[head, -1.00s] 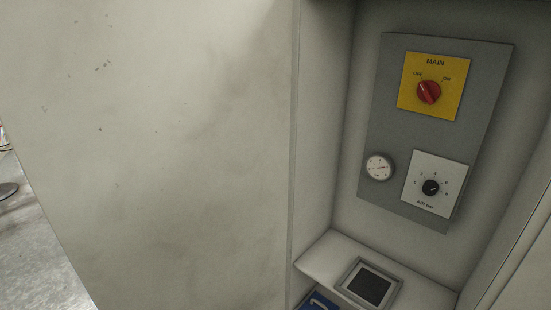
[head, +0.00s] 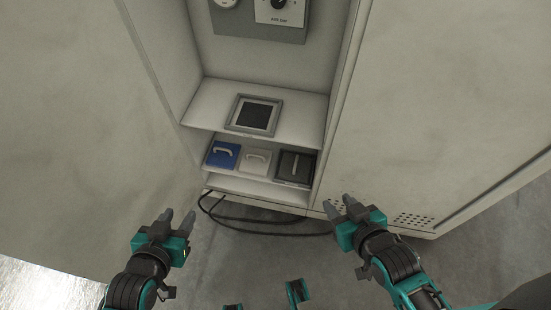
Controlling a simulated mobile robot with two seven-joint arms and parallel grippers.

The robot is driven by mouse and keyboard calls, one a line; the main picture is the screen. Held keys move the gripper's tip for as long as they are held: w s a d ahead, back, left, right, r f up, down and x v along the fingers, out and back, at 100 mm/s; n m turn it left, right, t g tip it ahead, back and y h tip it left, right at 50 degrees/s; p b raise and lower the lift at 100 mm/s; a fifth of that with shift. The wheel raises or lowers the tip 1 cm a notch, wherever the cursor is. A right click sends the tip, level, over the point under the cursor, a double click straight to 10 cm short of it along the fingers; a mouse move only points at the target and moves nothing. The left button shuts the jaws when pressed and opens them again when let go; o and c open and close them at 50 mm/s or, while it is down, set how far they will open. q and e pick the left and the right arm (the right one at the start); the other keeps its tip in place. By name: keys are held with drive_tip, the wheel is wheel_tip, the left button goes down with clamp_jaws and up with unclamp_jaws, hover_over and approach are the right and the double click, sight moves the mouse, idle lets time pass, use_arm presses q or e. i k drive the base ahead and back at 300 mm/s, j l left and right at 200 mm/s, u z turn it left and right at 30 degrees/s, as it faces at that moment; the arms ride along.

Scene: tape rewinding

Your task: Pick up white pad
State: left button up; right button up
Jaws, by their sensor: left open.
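The white pad (head: 256,165) with a pale handle stands in the lower compartment of the cabinet recess, between a blue pad (head: 222,157) and a dark pad (head: 295,166). My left gripper (head: 178,213) is open and empty, in front of the cabinet, below and to the left of the pads. My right gripper (head: 340,204) is open and empty, below and to the right of them. Both are apart from the white pad.
A shelf (head: 209,105) above the pads carries a framed dark panel (head: 254,115). A control panel (head: 262,27) is on the back wall above. Black cables (head: 270,232) lie on the floor below. The cabinet walls (head: 335,120) bound the recess at both sides.

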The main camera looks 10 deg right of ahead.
sight(254, 161)
drive_tip(key=i+u, duration=0.2)
drive_tip(key=u, duration=0.15)
drive_tip(key=i+u, duration=0.3)
drive_tip(key=l+u, duration=0.15)
drive_tip(key=u, duration=0.2)
drive_tip(key=i+l, duration=0.05)
